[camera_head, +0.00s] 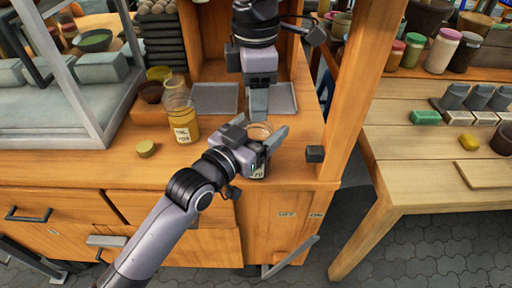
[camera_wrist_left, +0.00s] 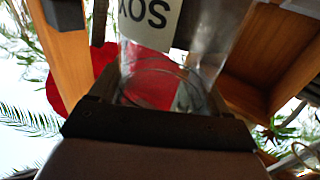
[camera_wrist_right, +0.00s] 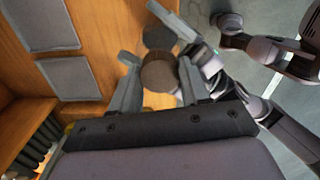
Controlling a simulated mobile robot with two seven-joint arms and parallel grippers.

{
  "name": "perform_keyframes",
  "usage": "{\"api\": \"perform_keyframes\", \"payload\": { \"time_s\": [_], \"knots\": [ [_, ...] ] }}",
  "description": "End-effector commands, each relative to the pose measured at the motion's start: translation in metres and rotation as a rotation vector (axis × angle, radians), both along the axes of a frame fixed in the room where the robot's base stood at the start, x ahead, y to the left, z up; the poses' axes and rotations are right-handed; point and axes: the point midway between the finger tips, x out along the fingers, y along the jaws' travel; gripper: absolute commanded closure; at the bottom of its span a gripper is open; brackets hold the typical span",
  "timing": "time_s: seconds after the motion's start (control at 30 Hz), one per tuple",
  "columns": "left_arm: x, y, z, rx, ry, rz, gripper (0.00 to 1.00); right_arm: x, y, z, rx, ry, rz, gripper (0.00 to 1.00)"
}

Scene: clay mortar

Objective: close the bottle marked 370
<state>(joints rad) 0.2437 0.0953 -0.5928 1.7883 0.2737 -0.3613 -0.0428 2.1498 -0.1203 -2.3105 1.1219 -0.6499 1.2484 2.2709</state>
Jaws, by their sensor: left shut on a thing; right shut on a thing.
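A clear glass bottle (camera_head: 259,171) with a white label stands upright at the front of the wooden counter. My left gripper (camera_head: 262,146) is shut around it; in the left wrist view the glass (camera_wrist_left: 165,75) sits between the fingers and the label (camera_wrist_left: 150,20) is cut off, its number not readable. My right gripper (camera_head: 259,103) points down just above the bottle. In the right wrist view its fingers are shut on a round brown lid (camera_wrist_right: 160,76). A darker round shape (camera_wrist_right: 158,38) shows beyond it; I cannot tell whether the lid touches the bottle.
Another bottle (camera_head: 180,118) with yellow contents and a label stands to the left. A wooden post (camera_head: 362,75) rises close on the right.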

Motion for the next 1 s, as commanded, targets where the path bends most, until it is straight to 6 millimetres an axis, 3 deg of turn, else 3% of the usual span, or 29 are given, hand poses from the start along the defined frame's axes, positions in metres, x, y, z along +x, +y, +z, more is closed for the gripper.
{"api": "perform_keyframes", "payload": {
  "time_s": [0.5, 0.9, 0.93, 1.0],
  "knots": [
    [0.0001, 0.0003, -0.0009, 0.0, 0.002, 0.001, 1.0, -0.0005, 0.0001, -0.0006, -0.004, -0.001, -0.804, 0.91],
    [0.0002, 0.0003, -0.0009, 0.001, 0.002, 0.001, 1.0, -0.0001, 0.0, -0.0004, -0.001, 0.001, -0.865, 0.91],
    [0.0002, 0.0003, -0.0009, 0.001, 0.002, 0.001, 1.0, -0.0001, 0.0, -0.0004, 0.0, 0.001, -0.864, 0.45],
    [0.0002, 0.0002, -0.0009, 0.001, 0.002, 0.001, 1.0, -0.0001, 0.0, -0.0004, 0.0, 0.001, -0.864, 0.29]
  ]
}}
